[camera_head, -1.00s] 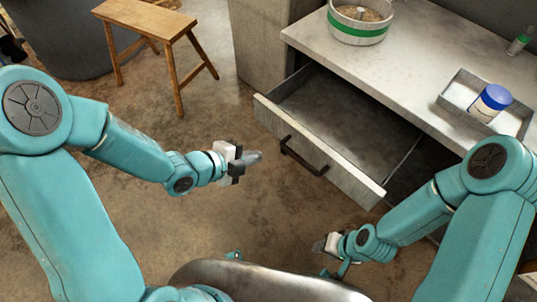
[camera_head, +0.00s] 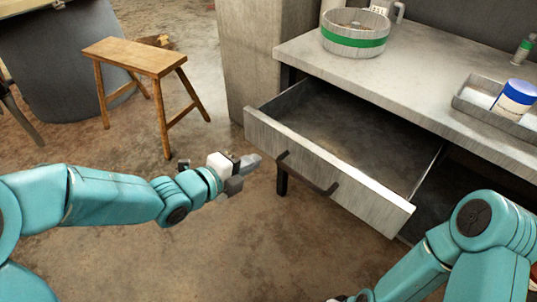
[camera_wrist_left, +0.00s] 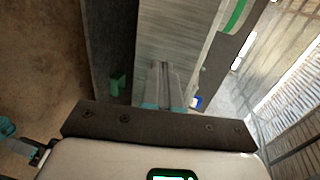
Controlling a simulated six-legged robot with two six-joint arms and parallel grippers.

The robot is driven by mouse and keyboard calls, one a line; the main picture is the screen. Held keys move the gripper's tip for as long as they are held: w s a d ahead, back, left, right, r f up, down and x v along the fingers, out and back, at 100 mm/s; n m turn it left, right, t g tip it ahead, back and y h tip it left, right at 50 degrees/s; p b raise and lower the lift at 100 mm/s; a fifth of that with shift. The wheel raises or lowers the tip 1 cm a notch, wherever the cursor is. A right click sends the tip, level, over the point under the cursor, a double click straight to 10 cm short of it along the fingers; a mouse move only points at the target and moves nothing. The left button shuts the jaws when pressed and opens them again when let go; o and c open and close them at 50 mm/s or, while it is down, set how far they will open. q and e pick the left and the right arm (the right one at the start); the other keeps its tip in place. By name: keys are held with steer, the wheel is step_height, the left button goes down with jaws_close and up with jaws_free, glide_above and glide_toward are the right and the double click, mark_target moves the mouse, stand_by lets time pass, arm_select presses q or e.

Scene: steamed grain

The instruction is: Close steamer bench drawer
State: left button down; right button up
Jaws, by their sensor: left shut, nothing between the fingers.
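The steamer bench drawer (camera_head: 325,175) stands pulled out and empty below the bench top (camera_head: 400,85). A dark bar handle (camera_head: 305,174) is on its front panel. My left gripper (camera_head: 250,164) is shut and empty, in front of the drawer's left end and left of the handle. In the head view it appears close to the panel, but I cannot tell if it touches. The left wrist view shows the shut fingers (camera_wrist_left: 164,95) pointing toward a pale grey surface. My right arm is at the lower right; its gripper is mostly cut off at the bottom edge.
A round tub with a green band (camera_head: 355,32) stands on the bench. A grey tray (camera_head: 492,107) holds a blue-lidded white jar (camera_head: 515,98). A wooden stool (camera_head: 135,57) stands at the left. The floor before the drawer is clear.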

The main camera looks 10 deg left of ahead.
mark_target(278, 147)
arm_select(q)
steer(key=x, duration=0.4)
steer(key=shift+w+d+r, duration=0.2)
steer(key=shift+w+d, duration=0.05)
steer(key=shift+w, duration=0.05)
steer(key=shift+w+d, duration=0.45)
steer(key=shift+w, duration=0.2)
steer(key=shift+w+d+b, duration=0.1)
steer(key=shift+b, duration=0.2)
